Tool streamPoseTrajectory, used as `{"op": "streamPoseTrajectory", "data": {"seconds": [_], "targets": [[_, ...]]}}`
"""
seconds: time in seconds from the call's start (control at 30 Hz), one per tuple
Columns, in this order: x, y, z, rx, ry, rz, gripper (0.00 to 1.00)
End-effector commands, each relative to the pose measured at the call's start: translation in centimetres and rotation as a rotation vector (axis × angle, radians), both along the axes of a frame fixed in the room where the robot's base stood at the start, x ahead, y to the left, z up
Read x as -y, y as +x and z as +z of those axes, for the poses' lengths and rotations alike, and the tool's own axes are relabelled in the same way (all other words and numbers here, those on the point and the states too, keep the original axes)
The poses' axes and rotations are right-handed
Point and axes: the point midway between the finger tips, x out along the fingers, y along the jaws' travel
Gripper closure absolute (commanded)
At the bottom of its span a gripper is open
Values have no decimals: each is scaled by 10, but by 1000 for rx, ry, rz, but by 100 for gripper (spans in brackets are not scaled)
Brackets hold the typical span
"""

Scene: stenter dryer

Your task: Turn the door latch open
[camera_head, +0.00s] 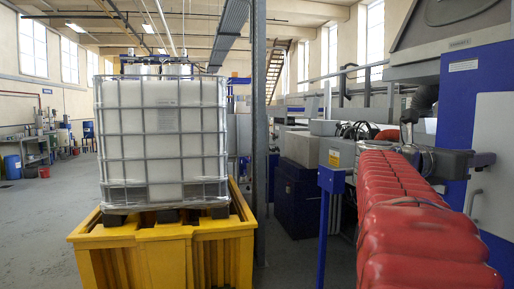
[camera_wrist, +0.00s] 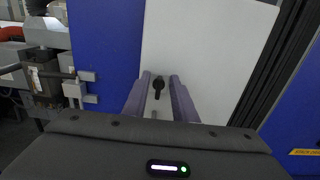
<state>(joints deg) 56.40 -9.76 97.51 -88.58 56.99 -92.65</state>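The door latch (camera_wrist: 159,86) is a small black handle on a pale grey door panel (camera_wrist: 215,50) in the wrist view, with blue panel to the left. My gripper (camera_wrist: 157,84) is open; its two grey-violet fingers stand apart, and the latch shows in the gap between them. I cannot tell whether either finger touches it. Below the latch a lighter upright bar shows, partly hidden by my gripper's body. In the head view the pale door (camera_head: 495,150) stands at the right edge; a handle-like metal part (camera_head: 473,201) shows on it.
Machine boxes and pipes (camera_wrist: 45,75) stand left of the door in the wrist view. A white caged tank (camera_head: 160,140) sits on a yellow pallet stand (camera_head: 165,243) at the left in the head view.

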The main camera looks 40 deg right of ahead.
Motion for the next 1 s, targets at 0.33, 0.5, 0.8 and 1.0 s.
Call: {"op": "streamPoseTrajectory", "data": {"seconds": [0.33, 0.5, 0.8, 1.0], "targets": [[4, -1, 0, 0, 1, 0, 75], [4, -1, 0, 0, 1, 0, 86], [4, -1, 0, 0, 1, 0, 100], [3, -2, 0, 9, -3, 0, 100]]}}
